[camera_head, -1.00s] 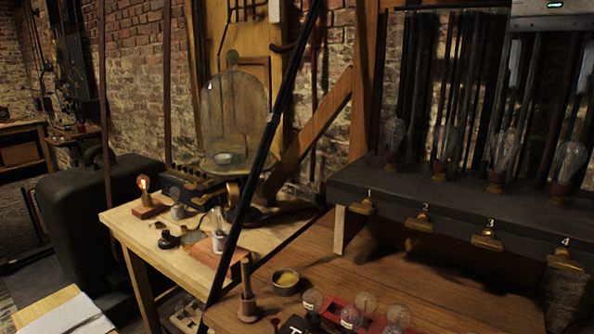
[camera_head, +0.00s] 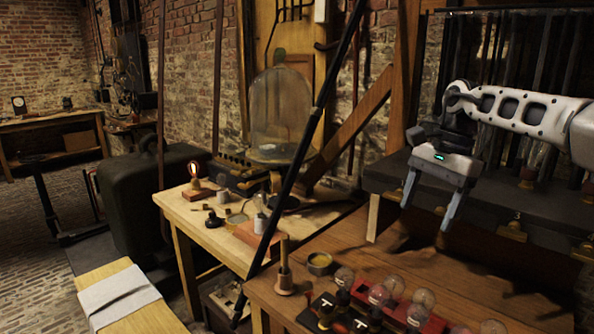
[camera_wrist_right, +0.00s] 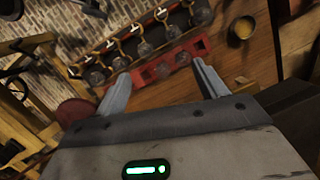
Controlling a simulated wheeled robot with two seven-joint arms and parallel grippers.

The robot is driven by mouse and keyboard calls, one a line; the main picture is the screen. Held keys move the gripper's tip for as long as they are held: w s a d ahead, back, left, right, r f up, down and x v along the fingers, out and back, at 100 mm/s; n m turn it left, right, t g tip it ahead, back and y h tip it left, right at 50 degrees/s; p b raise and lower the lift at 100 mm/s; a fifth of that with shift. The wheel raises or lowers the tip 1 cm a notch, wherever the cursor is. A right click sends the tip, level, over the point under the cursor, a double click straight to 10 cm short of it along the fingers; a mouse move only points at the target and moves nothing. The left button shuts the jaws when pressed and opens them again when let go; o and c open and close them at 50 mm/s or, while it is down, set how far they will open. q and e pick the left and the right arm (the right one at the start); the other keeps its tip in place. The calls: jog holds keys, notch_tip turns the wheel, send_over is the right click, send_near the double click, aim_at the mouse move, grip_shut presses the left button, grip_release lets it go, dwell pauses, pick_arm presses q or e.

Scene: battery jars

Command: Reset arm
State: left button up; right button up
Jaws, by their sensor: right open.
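My right gripper (camera_head: 428,212) hangs at the right of the head view, its fingers pointing down and spread apart, with nothing between them. It is in front of the dark shelf (camera_head: 385,178) and above the wooden bench (camera_head: 480,275). In the right wrist view the same gripper's fingers (camera_wrist_right: 160,88) are wide apart and empty. Beyond them lies the red rack (camera_wrist_right: 165,68) with several glass bulbs. My left gripper is not in view.
The red rack with bulbs and dark parts (camera_head: 380,295) is at the bench's front. A small round tin (camera_head: 320,263) and a wooden-handled tool (camera_head: 284,275) stand left of it. A dark diagonal pole (camera_head: 305,150) crosses the view.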

jog(key=s+a+f+m+g+y, duration=0.1)
jog(key=s+a+f+y, duration=0.2)
jog(key=a+f, duration=0.6)
jog(key=s+a+f+m+g+y, duration=0.25)
jog(key=a+f, duration=0.45)
jog(key=a, duration=0.5)
jog(key=s+a+f+m+t+y, duration=0.1)
jog(key=s+a+m+t+y, duration=0.2)
jog(key=s+a+m+y, duration=0.4)
jog(key=s+a+f+m+t+y, duration=0.1)
jog(key=s+a+m+t+y, duration=0.25)
jog(key=a+m, duration=0.55)
jog(key=s+d+f+m+t+h, duration=0.1)
jog(key=d+f+m+t+h, duration=0.45)
jog(key=m, duration=0.75)
jog(key=s+d+f+m+t+h, duration=0.1)
jog(key=d+f+m+t+h, duration=0.45)
jog(key=m, duration=0.85)
jog(key=s+d+f+m+g+h, duration=0.1)
jog(key=s+d+f+m, duration=0.3)
jog(key=d, duration=0.4)
jog(key=s+d+f+m+g+h, duration=0.2)
jog(key=s+d+f+m+h, duration=0.2)
jog(key=s+d+m, duration=0.3)
jog(key=shift+s+d+f, duration=0.25)
jog(key=shift+d+f, duration=0.4)
jog(key=shift+f, duration=0.15)
